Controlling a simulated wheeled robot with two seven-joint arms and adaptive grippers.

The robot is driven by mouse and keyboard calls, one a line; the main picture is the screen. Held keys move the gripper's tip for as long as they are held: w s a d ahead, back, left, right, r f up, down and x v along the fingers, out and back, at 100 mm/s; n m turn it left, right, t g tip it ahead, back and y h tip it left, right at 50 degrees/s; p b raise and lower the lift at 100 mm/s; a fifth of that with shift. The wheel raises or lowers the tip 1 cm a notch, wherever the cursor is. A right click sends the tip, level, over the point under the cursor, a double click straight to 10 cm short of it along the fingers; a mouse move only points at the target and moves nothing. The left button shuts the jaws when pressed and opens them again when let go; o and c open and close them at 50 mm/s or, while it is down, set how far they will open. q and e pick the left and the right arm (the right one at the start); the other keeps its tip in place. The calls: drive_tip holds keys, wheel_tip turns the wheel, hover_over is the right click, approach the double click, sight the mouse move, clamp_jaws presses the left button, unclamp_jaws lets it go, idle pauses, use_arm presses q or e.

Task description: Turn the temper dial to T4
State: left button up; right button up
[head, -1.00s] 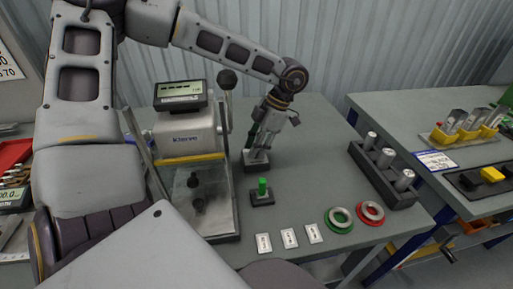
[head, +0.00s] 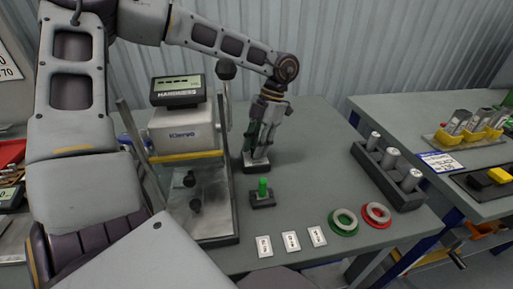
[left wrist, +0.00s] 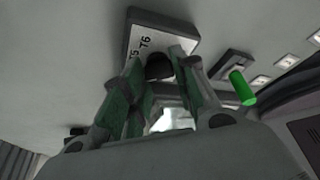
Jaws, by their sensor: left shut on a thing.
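The temper dial is a small dark box with a pale face plate (left wrist: 146,42) and a black knob (left wrist: 158,67). The labels "T5" and "T6" show beside the knob in the left wrist view; the other labels are hidden. In the head view the dial's base (head: 257,168) stands on the table right of the tester. My left gripper (head: 257,155) points down at the dial, its fingers (left wrist: 165,70) shut around the knob. The knob's pointer cannot be made out. My right gripper is not in view.
A hardness tester (head: 182,138) with a lever stands close left of the dial. Several white cards (head: 290,241), a green ring (head: 343,222), a red ring (head: 376,215) and a rack of cylinders (head: 388,172) lie rightward.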

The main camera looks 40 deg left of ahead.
use_arm(q)
drive_tip(key=shift+n+h, duration=0.4)
drive_tip(key=shift+n, duration=0.6)
drive_tip(key=shift+c, duration=0.2)
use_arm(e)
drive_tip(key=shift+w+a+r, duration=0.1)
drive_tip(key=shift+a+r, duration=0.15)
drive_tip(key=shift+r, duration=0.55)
use_arm(q)
drive_tip(key=shift+o, duration=0.2)
drive_tip(key=o, duration=1)
drive_tip(key=v, duration=1.2)
drive_tip(key=shift+a, duration=0.1)
